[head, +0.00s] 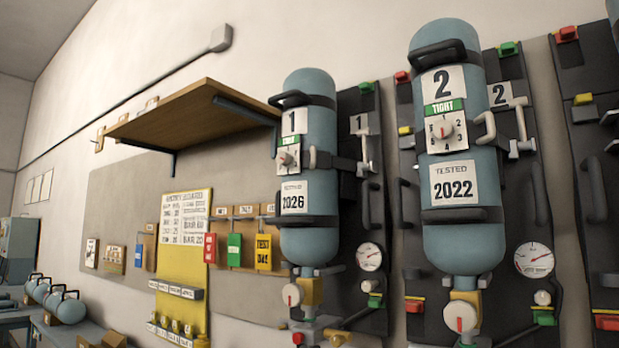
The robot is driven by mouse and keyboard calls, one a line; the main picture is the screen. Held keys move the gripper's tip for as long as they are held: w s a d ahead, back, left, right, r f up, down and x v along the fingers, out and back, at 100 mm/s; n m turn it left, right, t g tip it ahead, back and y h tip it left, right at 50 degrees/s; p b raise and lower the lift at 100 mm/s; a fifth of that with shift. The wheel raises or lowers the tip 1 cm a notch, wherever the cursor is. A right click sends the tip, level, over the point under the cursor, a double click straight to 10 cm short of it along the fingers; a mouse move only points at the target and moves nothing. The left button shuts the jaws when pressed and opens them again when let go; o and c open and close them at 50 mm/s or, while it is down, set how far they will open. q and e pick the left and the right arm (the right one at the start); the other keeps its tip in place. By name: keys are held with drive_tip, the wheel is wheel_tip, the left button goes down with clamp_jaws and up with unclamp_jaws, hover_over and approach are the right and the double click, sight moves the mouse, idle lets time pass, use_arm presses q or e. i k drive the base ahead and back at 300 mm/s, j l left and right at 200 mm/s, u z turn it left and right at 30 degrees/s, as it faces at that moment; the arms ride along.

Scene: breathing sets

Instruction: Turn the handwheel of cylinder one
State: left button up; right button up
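Cylinder one (309,240) is a blue-grey cylinder hanging upside down on a dark backboard, with a "1" label, a small dial and a "2026" label. Its handwheel (292,295) is a round, pale knob with a red mark, on the valve under the cylinder's lower end. A yellow block (312,291) sits beside the handwheel. A pressure gauge (369,257) is to the right of the valve. Neither of my grippers is in view.
Cylinder two (462,245), labelled "2022", hangs close on the right with its own similar handwheel (460,316). A wooden shelf (195,112) juts from the wall to the left of cylinder one. Spare cylinders (65,305) lie on a table at the lower left.

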sight(293, 295)
drive_tip(key=z, duration=0.6)
drive_tip(key=j+z, duration=0.3)
drive_tip(key=z, duration=0.2)
drive_tip(key=j+z, duration=0.5)
drive_tip(key=k+j+z, duration=0.1)
drive_tip(key=j+z, duration=0.4)
drive_tip(key=j, duration=0.25)
drive_tip(key=k+j, duration=0.1)
drive_tip(key=j, duration=0.25)
drive_tip(key=k+j+z, duration=0.1)
drive_tip(key=j, duration=0.25)
drive_tip(key=k+j, duration=0.15)
drive_tip(key=j, duration=0.2)
drive_tip(key=k+j+z, duration=0.15)
drive_tip(key=j, duration=0.25)
drive_tip(key=k+j, duration=0.1)
drive_tip(key=j, duration=0.2)
